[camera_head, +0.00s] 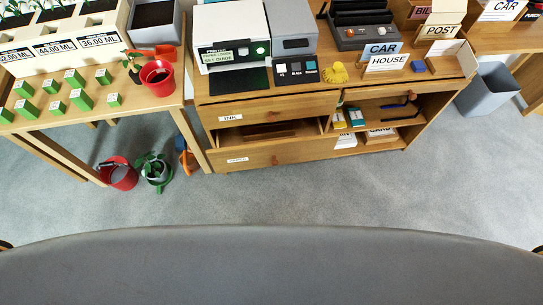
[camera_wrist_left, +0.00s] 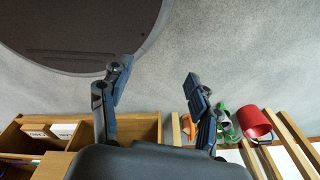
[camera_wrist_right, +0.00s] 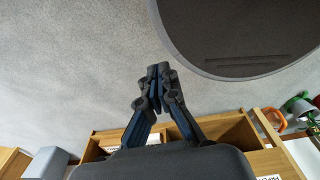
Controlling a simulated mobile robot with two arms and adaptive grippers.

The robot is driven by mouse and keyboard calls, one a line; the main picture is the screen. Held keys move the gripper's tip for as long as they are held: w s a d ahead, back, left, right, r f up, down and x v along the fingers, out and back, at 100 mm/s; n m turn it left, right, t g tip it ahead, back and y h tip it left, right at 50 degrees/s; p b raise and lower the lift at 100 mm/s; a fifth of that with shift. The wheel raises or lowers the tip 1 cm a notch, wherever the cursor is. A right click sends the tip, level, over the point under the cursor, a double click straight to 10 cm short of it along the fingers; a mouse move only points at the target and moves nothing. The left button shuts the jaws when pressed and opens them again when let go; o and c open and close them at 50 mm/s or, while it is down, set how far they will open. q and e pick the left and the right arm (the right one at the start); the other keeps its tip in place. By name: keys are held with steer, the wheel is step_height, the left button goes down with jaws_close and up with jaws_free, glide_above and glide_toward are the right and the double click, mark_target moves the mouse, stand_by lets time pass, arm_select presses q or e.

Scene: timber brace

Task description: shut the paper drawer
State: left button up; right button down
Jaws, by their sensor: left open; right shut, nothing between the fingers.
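The paper drawer (camera_head: 285,152) is the lower drawer on the left side of the wooden cabinet. It stands pulled out, and its inside shows between its front and the drawer above. Its front bears a small white label (camera_head: 237,160), too small to read surely. The drawer above, labelled INK (camera_head: 230,118), looks shut. My left gripper (camera_wrist_left: 157,78) is open and empty in the left wrist view, over the floor. My right gripper (camera_wrist_right: 158,72) is shut and empty in the right wrist view, with cabinet parts beyond it. Neither gripper shows in the head view.
A printer (camera_head: 230,38) stands on the cabinet top. Open shelves (camera_head: 375,115) lie to the drawer's right. A plant table (camera_head: 150,98) stands at left, with a red bucket (camera_head: 120,175) and a green watering can (camera_head: 157,172) on the floor. The floor before the drawer is clear.

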steer(key=shift+w, duration=0.4)
